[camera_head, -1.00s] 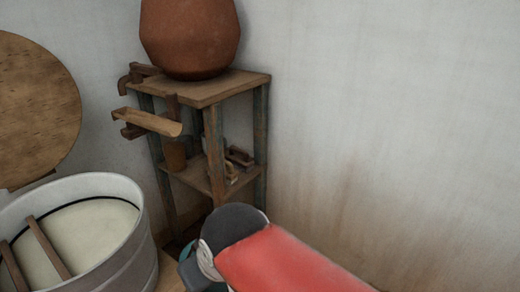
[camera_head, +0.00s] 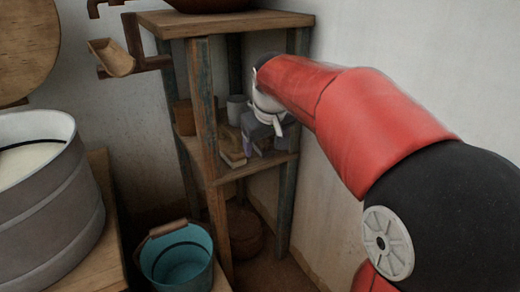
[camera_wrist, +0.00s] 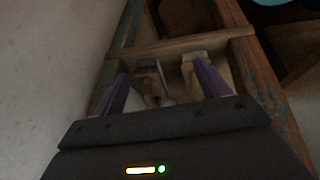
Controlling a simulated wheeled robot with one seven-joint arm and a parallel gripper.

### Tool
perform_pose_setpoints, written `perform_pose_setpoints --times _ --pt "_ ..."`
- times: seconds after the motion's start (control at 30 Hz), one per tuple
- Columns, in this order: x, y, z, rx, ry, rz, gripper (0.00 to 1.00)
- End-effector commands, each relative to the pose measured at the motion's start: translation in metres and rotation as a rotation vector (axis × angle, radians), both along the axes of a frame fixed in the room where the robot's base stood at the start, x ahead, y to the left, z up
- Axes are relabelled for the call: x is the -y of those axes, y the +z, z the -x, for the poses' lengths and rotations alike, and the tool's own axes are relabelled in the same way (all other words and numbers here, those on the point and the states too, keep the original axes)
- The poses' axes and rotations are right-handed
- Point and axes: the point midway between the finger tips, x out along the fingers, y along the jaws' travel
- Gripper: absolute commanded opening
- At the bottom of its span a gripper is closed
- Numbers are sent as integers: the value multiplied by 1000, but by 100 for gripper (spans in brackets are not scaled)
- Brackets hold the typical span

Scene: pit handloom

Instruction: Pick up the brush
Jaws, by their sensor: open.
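My gripper (camera_head: 268,122) reaches in over the lower shelf of the wooden stand from the right side. In the wrist view its two purple fingers (camera_wrist: 164,70) are apart and point at the shelf. A small brown wooden item (camera_wrist: 150,82), possibly the brush, lies near the left finger, between the fingers. A pale block-like item (camera_wrist: 193,68) lies at the right finger, which partly covers it. In the head view pale wooden pieces (camera_head: 232,148) sit at the shelf's front, left of my gripper. I cannot tell for certain which item is the brush. Nothing is visibly held.
The stand (camera_head: 203,100) has posts close around the shelf, and a top board (camera_head: 225,22) above it bearing a clay pot. A pale cup (camera_head: 237,108) stands behind. The wall is close at right.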

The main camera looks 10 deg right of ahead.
Motion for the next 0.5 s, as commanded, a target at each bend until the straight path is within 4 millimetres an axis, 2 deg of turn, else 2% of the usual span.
perform_pose_setpoints --times 0.4,0.5 --pt "6 0 -83 -3 -1 2 74" --pt "8 0 -99 -1 0 0 74"
